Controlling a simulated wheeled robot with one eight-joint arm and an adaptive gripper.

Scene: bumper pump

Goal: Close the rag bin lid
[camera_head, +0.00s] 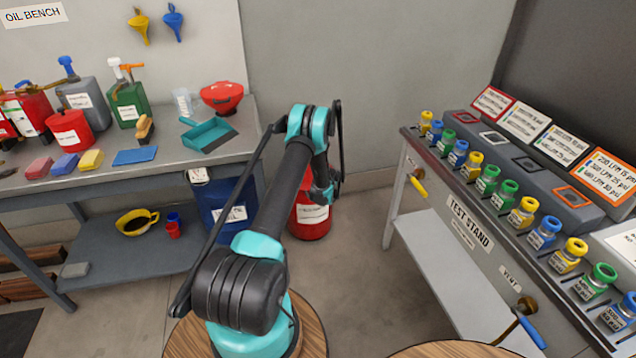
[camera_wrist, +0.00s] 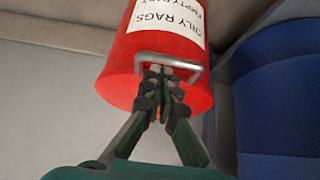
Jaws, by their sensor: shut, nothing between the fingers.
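The red rag bin (camera_head: 311,222) stands on the floor beside the bench, behind my arm in the head view. Its upper part is mostly covered by my arm, so I cannot tell the lid's position there. In the wrist view, the bin (camera_wrist: 125,75) fills the upper middle, with a white label and a grey metal bar (camera_wrist: 170,57) across its near edge. My gripper (camera_wrist: 162,75) is shut and empty. Its fingertips overlap the bar's outline; I cannot tell whether they touch it. The gripper is not clearly visible in the head view.
A blue container (camera_head: 222,205) stands left of the bin; it shows at the right in the wrist view (camera_wrist: 280,95). The oil bench (camera_head: 90,180) is at the left, the test stand (camera_head: 455,215) at the right. Clear floor (camera_head: 355,260) lies between the bin and the test stand.

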